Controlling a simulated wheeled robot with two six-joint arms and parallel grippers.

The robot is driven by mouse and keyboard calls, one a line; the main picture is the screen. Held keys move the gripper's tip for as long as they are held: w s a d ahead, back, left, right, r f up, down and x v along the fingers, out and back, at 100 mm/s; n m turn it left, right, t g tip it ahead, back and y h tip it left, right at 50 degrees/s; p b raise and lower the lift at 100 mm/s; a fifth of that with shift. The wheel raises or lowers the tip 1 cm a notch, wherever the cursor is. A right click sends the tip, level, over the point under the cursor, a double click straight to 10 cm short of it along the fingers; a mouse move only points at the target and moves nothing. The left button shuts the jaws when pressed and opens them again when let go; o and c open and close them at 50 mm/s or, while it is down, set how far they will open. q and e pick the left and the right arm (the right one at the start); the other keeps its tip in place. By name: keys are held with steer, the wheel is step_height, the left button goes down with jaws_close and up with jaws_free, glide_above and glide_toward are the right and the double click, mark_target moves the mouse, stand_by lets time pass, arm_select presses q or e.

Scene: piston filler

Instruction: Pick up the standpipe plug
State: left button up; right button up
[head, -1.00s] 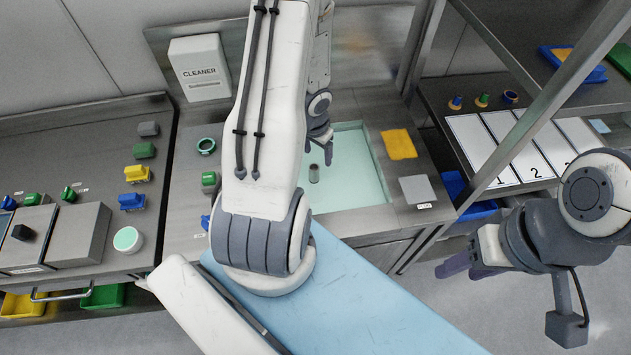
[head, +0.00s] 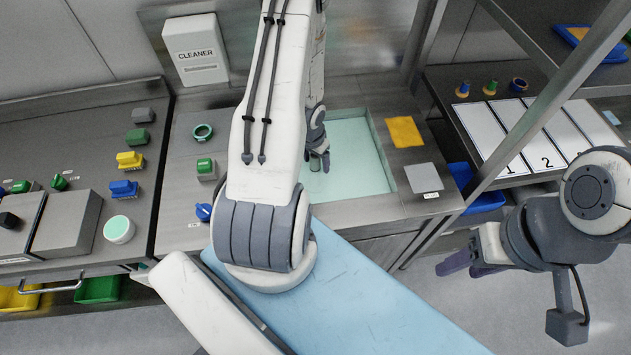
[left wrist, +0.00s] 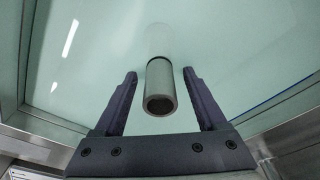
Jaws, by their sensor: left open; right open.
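The standpipe plug is a grey hollow tube (left wrist: 160,85) standing in the pale green sink basin. In the left wrist view its open top faces the camera, between the two fingers of my left gripper (left wrist: 159,78). The fingers are open with a gap on each side of the tube. In the head view the plug (head: 315,164) is mostly hidden behind my left gripper (head: 322,161), which reaches down into the sink. My right gripper (head: 455,265) is open and empty, in the air to the right of the counter.
The sink basin (head: 358,170) has walls and a metal rim around my left gripper. A yellow cloth (head: 405,132) and a grey pad (head: 423,178) lie on the rim's right side. A cleaner box (head: 197,50) is on the back wall. A shelf post stands at right.

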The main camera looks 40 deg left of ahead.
arm_select(q)
jaws_close()
stand_by(1.5)
